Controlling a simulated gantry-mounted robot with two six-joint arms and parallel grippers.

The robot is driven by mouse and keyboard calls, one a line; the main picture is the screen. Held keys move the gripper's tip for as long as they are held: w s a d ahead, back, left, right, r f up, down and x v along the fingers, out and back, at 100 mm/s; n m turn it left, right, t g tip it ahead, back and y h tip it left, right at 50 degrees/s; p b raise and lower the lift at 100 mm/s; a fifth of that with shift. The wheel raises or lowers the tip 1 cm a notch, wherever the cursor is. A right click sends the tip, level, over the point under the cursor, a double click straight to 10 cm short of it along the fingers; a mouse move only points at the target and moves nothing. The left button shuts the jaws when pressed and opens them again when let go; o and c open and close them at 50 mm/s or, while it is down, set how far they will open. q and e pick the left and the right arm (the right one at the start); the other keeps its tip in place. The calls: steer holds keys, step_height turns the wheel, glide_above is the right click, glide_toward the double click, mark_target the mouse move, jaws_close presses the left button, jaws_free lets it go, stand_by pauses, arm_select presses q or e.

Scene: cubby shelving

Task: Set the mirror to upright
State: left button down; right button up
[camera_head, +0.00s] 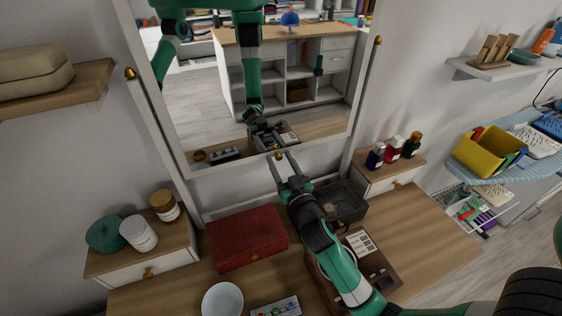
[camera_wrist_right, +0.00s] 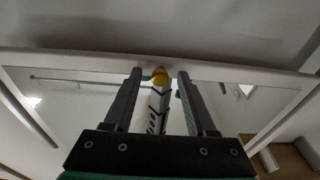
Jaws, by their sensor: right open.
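The mirror (camera_head: 195,110) stands at the back of the vanity in a white frame, between two posts with gold pivot knobs (camera_head: 130,74). It seems tilted against the posts; the exact angle is hard to tell. A small gold knob (camera_head: 279,156) sits at the middle of its lower edge and also shows in the right wrist view (camera_wrist_right: 159,74). My right gripper (camera_head: 280,156) is open at this edge, its fingers on either side of the knob with gaps visible in the wrist view. My left gripper is not directly in view.
Jars (camera_head: 138,233) stand on the left drawer unit, small bottles (camera_head: 392,149) on the right one. A white bowl (camera_head: 222,300) is at the front.

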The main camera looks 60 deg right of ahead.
steer(key=b+v, duration=0.1)
steer(key=v, duration=1)
steer(key=shift+s+a, duration=0.25)
